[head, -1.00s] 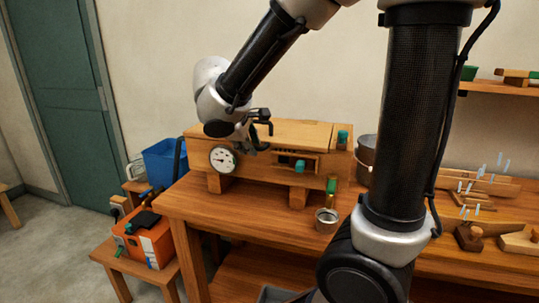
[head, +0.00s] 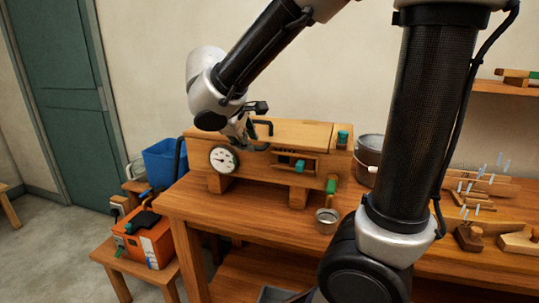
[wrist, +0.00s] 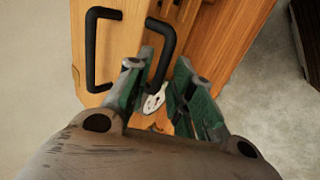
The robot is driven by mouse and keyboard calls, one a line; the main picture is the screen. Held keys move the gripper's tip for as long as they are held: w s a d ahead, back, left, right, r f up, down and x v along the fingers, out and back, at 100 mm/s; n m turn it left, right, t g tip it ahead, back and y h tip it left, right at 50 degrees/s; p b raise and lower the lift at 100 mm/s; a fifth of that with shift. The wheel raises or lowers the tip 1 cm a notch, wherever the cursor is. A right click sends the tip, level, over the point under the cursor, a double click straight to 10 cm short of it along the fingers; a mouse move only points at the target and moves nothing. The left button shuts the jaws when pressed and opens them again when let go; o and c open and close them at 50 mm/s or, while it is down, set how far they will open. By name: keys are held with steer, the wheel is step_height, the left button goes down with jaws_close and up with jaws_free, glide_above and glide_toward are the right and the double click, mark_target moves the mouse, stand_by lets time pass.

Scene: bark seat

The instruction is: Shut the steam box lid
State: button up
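The steam box (head: 235,177) is a long wooden box with a round white gauge (head: 224,159) on its front, standing on the wooden bench. Its flat wooden top (head: 303,132) is partly hidden by my arm, and I cannot tell how far the lid is open. A black bar handle (head: 265,126) shows at the top. The wrist view shows two black handle-like shapes, one at left (wrist: 91,50) and one nearer my fingers (wrist: 168,45). My gripper (wrist: 158,75) has its green-padded fingers apart, close to the nearer handle; contact is unclear. It also shows in the head view (head: 245,138).
Wooden tools (head: 468,236) lie farther right. A blue bin (head: 164,161) and an orange case (head: 150,243) are at left, off the bench.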

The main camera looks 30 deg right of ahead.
steer(key=v, duration=0.4)
stand_by(1.2)
steer(key=s+d+f+m+g+y, duration=0.25)
steer(key=s+f, duration=0.25)
steer(key=s, duration=0.4)
steer(key=s+d+r+m+t+y, duration=0.1)
steer(key=s+d+r+m+y, duration=0.1)
steer(key=s+d+m, duration=0.4)
steer(key=s+d+y, duration=0.1)
steer(key=s+d, duration=0.1)
steer(key=s, duration=0.1)
steer(key=shift+s+d+r, duration=0.25)
steer(key=shift+s+r, duration=0.05)
steer(key=shift+s, duration=0.1)
steer(key=shift+m, duration=0.25)
